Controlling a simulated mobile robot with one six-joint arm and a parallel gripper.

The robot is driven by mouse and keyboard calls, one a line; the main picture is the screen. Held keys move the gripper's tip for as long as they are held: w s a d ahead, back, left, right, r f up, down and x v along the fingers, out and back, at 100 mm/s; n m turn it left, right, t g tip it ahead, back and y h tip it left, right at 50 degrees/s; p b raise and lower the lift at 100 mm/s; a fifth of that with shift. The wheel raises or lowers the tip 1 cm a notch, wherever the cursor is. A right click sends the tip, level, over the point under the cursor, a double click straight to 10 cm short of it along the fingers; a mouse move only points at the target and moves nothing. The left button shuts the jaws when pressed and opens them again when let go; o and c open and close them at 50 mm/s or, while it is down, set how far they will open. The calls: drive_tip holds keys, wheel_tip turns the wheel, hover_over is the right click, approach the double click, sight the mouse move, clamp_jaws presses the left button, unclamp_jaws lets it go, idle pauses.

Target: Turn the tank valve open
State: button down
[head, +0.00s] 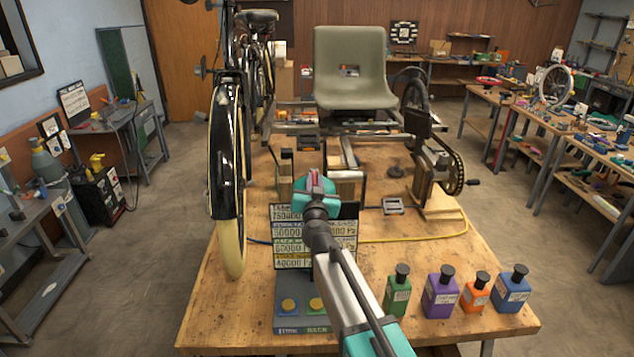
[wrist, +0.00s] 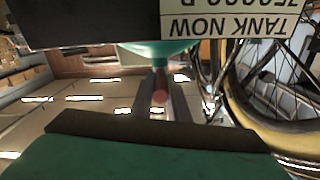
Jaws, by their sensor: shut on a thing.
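My gripper (head: 316,183) is raised over the middle of the workbench, in front of the display panel. It is shut on a small red piece, and this red piece (wrist: 160,97) shows between the grey fingers in the wrist view. I cannot tell whether the red piece is the tank valve or joined to anything. The display panel (head: 290,262) stands behind my arm with several number lines, partly hidden. In the wrist view its sign (wrist: 230,22) appears upside down and reads "TANK NOW". A grey-green tank (head: 47,167) stands at the far left; its valve is too small to make out.
A bicycle wheel (head: 227,150) stands close left of my gripper. A grey-green seat (head: 350,65) and trike frame are behind. Purple (head: 441,292), green, orange and blue bottles stand at the front right. A button box (head: 300,322) is at the front edge.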

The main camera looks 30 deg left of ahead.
drive_tip(key=shift+d+f, duration=0.1)
drive_tip(key=shift+d, duration=0.05)
drive_tip(key=c, duration=1.7)
unclamp_jaws()
drive_tip(key=shift+s, duration=0.15)
drive_tip(key=shift+b+v, duration=0.65)
drive_tip(key=shift+v, duration=6.1)
drive_tip(key=shift+d, duration=0.1)
drive_tip(key=shift+f, duration=0.1)
